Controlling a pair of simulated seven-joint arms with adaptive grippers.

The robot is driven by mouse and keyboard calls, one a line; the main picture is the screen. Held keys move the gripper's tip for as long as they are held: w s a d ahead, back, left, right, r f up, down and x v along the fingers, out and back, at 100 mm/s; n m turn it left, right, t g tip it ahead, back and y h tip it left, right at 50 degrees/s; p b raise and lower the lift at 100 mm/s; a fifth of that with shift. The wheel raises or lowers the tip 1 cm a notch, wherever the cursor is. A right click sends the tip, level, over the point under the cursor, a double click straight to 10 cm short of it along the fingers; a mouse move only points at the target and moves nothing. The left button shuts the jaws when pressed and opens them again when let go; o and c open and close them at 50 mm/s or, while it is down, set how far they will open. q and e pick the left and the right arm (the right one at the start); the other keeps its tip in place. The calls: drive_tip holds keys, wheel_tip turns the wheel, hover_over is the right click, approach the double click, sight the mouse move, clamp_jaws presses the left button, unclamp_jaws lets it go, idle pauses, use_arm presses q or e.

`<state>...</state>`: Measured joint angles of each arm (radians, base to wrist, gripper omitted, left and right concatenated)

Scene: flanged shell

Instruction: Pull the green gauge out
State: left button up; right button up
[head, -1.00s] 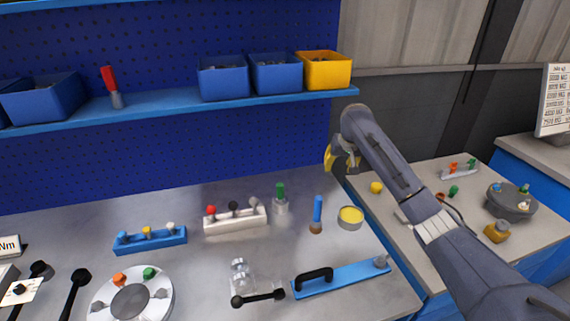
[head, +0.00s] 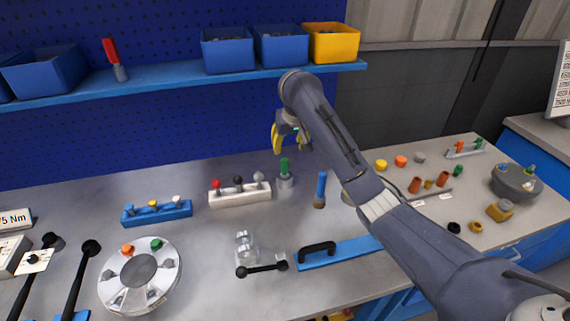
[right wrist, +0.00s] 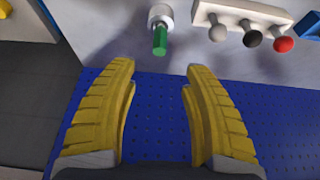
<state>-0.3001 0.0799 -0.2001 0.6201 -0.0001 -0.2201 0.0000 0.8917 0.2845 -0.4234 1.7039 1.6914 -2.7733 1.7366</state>
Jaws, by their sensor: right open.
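The green gauge (head: 284,165) stands upright in a round light-grey metal holder (head: 285,182) on the metal bench. In the right wrist view the green gauge (right wrist: 160,41) and its holder (right wrist: 160,15) appear at the top, beyond the fingertips. My right gripper (head: 290,146) is above and just behind the gauge, with its yellow fingers apart. In the right wrist view the right gripper (right wrist: 160,72) is open and nothing is between its fingers. The gauge looks clear of both fingers. My left gripper is not in view.
A white block (head: 240,196) with red, black and grey knobs stands left of the gauge. A blue-handled tool (head: 321,187) stands to its right. A blue shelf (head: 180,88) with bins runs above. The bench between the gauge and the blue bar (head: 345,252) is mostly clear.

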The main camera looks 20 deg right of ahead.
sight(285, 161)
drive_tip(key=shift+x, duration=7.15)
drive_tip(key=shift+c, duration=0.2)
clamp_jaws()
drive_tip(key=shift+r, duration=0.15)
drive_tip(key=shift+r, duration=3.35)
